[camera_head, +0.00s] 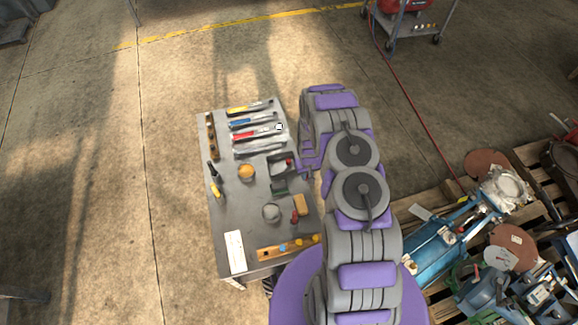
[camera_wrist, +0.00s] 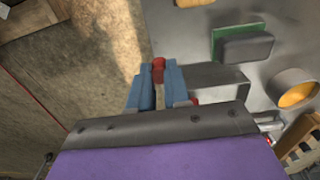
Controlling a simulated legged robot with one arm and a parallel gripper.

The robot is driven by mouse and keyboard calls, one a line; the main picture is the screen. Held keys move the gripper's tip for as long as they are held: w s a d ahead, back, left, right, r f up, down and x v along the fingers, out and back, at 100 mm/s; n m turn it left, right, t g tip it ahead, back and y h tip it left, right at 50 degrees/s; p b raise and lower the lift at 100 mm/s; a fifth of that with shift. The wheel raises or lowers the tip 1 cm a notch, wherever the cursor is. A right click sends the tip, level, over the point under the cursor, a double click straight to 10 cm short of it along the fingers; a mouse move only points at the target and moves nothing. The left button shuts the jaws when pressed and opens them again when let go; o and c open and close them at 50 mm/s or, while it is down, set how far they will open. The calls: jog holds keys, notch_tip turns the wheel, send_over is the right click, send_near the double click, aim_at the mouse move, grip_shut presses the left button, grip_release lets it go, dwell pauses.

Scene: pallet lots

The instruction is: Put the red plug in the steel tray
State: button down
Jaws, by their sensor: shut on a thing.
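My gripper (camera_wrist: 157,84) is shut on the red plug (camera_wrist: 158,68), whose red end shows between the blue fingertips in the wrist view. The steel tray (camera_wrist: 222,75) is a small grey open tray on the bench, just right of the fingers in that view. In the head view the tray (camera_head: 272,162) is at the right part of the bench, left of my gripper. The plug seems to be beside the tray, over the bench's edge; its height is unclear. A small red thing (camera_wrist: 195,101) shows by the tray, partly hidden by my gripper.
A green and grey block (camera_wrist: 243,45) and an orange round part (camera_wrist: 297,94) stand near the tray. Loaded pallets (camera_head: 440,205) lie at the right.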

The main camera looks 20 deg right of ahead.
jog(key=b, duration=0.2)
send_over(290, 164)
jog(key=s, duration=0.3)
jog(key=shift+s+f, duration=0.1)
jog(key=shift+f, duration=0.4)
jog(key=shift+w+a, duration=0.25)
jog(key=shift+w, duration=0.35)
notch_tip(290, 164, down, 4)
jog(key=shift+r+b, duration=0.2)
jog(key=shift+b, duration=0.75)
jog(key=c, duration=1.1)
grip_release()
jog(key=shift+r, duration=0.1)
jog(key=shift+r, duration=0.15)
